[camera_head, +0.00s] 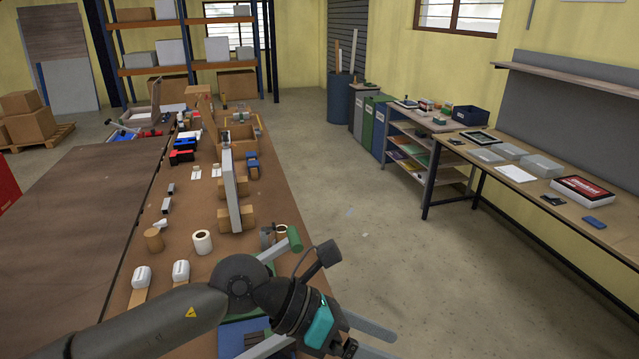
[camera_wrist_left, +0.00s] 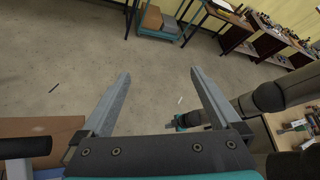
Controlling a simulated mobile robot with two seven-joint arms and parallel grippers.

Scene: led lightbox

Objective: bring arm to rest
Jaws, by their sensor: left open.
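My left arm (camera_head: 155,325) comes in from the lower left in the head view and reaches over the near end of the long bench. My left gripper (camera_head: 385,342) is at the bottom, just past the bench's right edge, partly cut off by the frame. In the left wrist view the left gripper (camera_wrist_left: 160,74) is open, its two grey fingers wide apart with nothing between them and bare floor beyond. Another dark arm (camera_wrist_left: 270,96), apparently my right one, shows at right in that view; its teal end is too small to read.
The brown bench (camera_head: 185,285) holds an upright pale panel (camera_head: 231,190) in wooden blocks, a white tape roll (camera_head: 202,242) and a green-ended item (camera_head: 294,238) close to my arm. A side table (camera_head: 540,187) stands at right.

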